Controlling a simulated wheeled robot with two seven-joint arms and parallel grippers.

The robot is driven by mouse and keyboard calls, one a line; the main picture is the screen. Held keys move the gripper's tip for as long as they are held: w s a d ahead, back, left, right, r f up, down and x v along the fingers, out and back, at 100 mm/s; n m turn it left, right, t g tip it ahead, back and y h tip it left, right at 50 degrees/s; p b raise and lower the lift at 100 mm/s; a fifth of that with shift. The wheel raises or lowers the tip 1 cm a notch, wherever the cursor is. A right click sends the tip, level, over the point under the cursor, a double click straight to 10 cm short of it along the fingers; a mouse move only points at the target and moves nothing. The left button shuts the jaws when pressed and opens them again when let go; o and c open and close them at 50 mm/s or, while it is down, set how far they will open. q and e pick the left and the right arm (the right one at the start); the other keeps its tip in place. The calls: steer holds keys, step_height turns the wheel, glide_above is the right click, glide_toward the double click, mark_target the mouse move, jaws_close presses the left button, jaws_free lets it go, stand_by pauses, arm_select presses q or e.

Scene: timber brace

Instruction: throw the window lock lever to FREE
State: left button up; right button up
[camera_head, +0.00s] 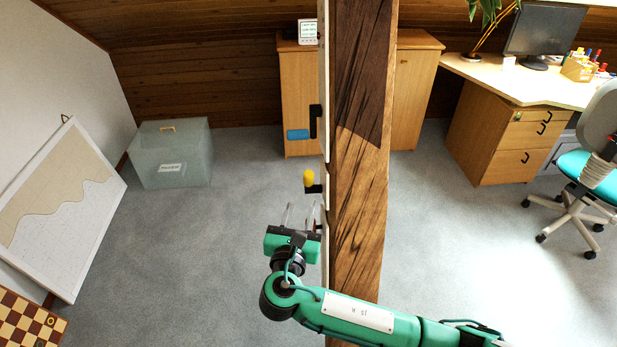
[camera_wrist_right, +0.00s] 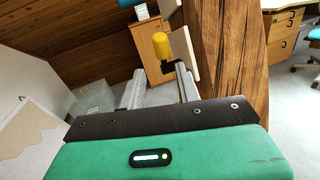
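A yellow knob (camera_head: 309,179) on a dark mount sticks out from the left side of the wooden post (camera_head: 357,220). A blue handle (camera_head: 298,134) on a black bracket sits higher on the same side. Which one the task calls the lock lever is not labelled legibly. My right gripper (camera_head: 300,217) is open and empty, just below the yellow knob in the head view. In the right wrist view the yellow knob (camera_wrist_right: 163,46) shows beyond the two parted fingers, toward the right finger, with no visible contact. The blue handle (camera_wrist_right: 130,3) is cut by the top edge. My left gripper is out of view.
The post stands close to the right of my gripper. A clear storage box (camera_head: 172,155) and a leaning board (camera_head: 62,205) are at the left. A cabinet (camera_head: 298,95) stands behind, a desk (camera_head: 500,80) and chair (camera_head: 590,165) at the right.

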mark_target(308, 182)
steer(key=p+x, duration=0.2)
steer(key=x, duration=1)
steer(key=shift+w+d, duration=0.15)
steer(key=shift+w, duration=0.1)
